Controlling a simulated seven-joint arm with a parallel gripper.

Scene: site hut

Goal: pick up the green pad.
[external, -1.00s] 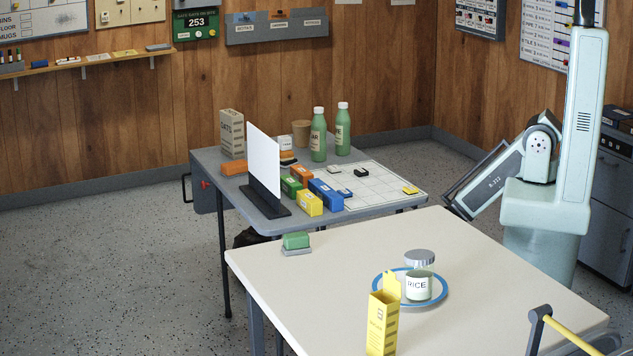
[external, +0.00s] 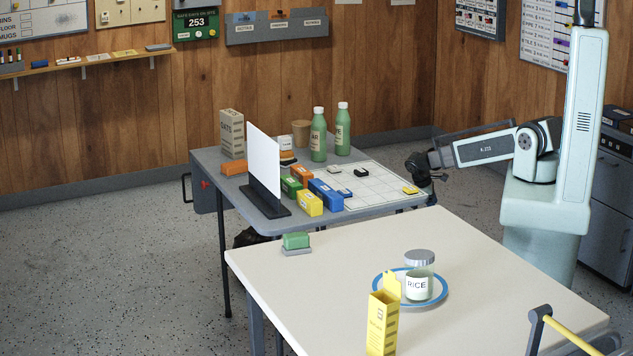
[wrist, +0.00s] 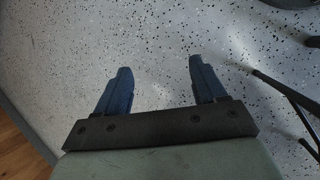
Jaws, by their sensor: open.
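A longer green block (external: 291,188) with a label lies among coloured blocks on the grey table. My gripper (external: 418,172) is beside the right end of the grey table, well to the right of both green things. In the wrist view my gripper (wrist: 158,78) has its two blue fingers wide apart, with only speckled floor beyond them. No green thing shows in the wrist view.
The grey table holds an upright white panel (external: 264,160), green bottles (external: 318,138) and a gridded sheet (external: 378,188) with small flat pieces. On the cream table (external: 480,250) stand a rice jar (external: 419,279) on a plate and a yellow carton (external: 382,322). Its middle left is clear.

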